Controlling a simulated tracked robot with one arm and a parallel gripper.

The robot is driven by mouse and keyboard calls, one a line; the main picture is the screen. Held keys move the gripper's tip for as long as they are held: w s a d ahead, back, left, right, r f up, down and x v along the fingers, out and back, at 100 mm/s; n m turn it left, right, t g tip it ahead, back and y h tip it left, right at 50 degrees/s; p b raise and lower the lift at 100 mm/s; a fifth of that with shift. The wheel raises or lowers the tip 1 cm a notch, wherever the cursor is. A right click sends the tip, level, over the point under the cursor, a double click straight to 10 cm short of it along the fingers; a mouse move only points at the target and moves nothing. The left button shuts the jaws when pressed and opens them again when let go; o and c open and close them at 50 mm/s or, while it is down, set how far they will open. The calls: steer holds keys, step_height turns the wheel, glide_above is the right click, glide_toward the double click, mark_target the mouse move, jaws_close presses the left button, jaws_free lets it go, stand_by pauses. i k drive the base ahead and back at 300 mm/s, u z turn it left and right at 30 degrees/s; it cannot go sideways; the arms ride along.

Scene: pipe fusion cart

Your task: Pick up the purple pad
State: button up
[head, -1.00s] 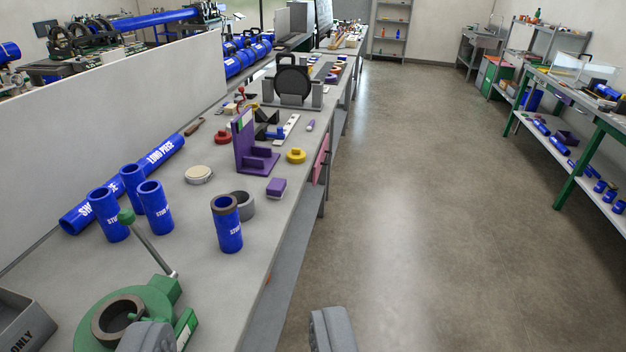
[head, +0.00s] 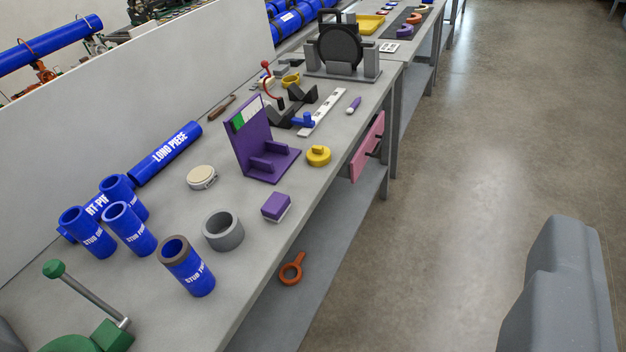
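The purple pad (head: 276,206) is a small purple block with a pale underside. It lies on the grey bench near its front edge, right of a grey ring and in front of a purple stand. My gripper (head: 285,290) is open and empty. Its right finger is large at the lower right, over the floor. Only a sliver of what looks like its left finger shows at the lower left corner. The pad is farther off, between the fingers in the picture, and nothing touches it.
The purple stand (head: 255,145), grey ring (head: 223,231), yellow knob (head: 318,156) and round cream tin (head: 202,177) stand around the pad. Blue stub pipes (head: 187,267) stand to the left. An orange tool (head: 291,269) lies on the lower shelf.

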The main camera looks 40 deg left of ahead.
mark_target(276, 206)
steer(key=u, duration=0.45)
steer(key=i, duration=1.25)
steer(key=u, duration=0.85)
steer(key=k, duration=0.65)
steer(key=u, duration=0.25)
steer(key=i, duration=0.7)
steer(key=z, duration=0.1)
